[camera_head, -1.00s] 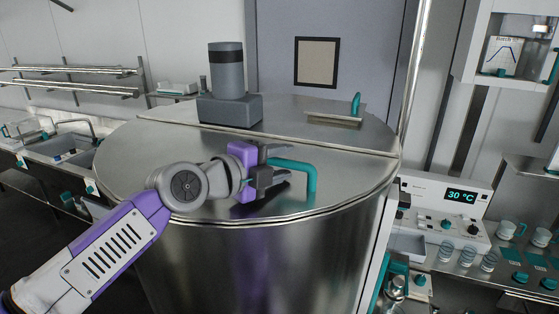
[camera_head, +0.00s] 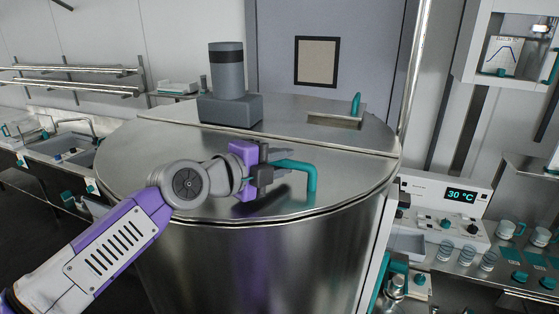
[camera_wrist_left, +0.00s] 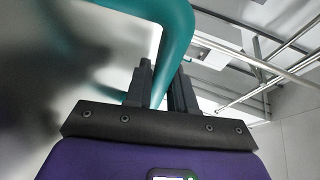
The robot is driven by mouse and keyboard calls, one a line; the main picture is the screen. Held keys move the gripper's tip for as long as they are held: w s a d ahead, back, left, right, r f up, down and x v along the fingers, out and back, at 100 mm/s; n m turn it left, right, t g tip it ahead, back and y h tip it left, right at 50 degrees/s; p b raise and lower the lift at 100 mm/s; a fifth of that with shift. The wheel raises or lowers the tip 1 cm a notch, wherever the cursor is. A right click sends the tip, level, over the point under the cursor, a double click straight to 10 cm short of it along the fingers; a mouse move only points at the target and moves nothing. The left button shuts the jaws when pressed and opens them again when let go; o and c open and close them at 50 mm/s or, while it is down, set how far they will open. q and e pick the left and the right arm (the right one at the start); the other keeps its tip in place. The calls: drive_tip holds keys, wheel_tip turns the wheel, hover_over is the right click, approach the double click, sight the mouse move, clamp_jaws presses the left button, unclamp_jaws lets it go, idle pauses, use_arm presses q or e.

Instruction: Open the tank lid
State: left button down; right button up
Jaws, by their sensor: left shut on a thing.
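The steel tank (camera_head: 250,260) stands in the middle of the head view. Its front lid half (camera_head: 150,165) lies flat on top, with a seam along its back edge. A teal bar handle (camera_head: 311,180) rises from this lid near the front right. My left gripper (camera_head: 278,162) reaches in from the left, just above the lid, and is shut on the handle's horizontal part. In the left wrist view the teal handle (camera_wrist_left: 175,40) runs between the dark fingers. The fingers partly hide the grip. My right gripper is not in view.
A grey motor housing (camera_head: 228,105) stands on the tank's back half, beside a small hatch with a teal handle (camera_head: 356,103). A control unit reading 30 °C (camera_head: 445,210) and several cups are at right. A sink (camera_head: 60,148) and shelves are at left.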

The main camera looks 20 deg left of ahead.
use_arm(q)
drive_tip(key=w+r+n+g+y+p, duration=0.1)
drive_tip(key=w+r+g+p, duration=0.5)
drive_tip(key=r+p, duration=0.4)
drive_tip(key=shift+r+n+p, duration=0.3)
drive_tip(key=shift+n+p, duration=0.1)
drive_tip(key=shift+p, duration=2.2)
drive_tip(key=shift+w+d, duration=0.1)
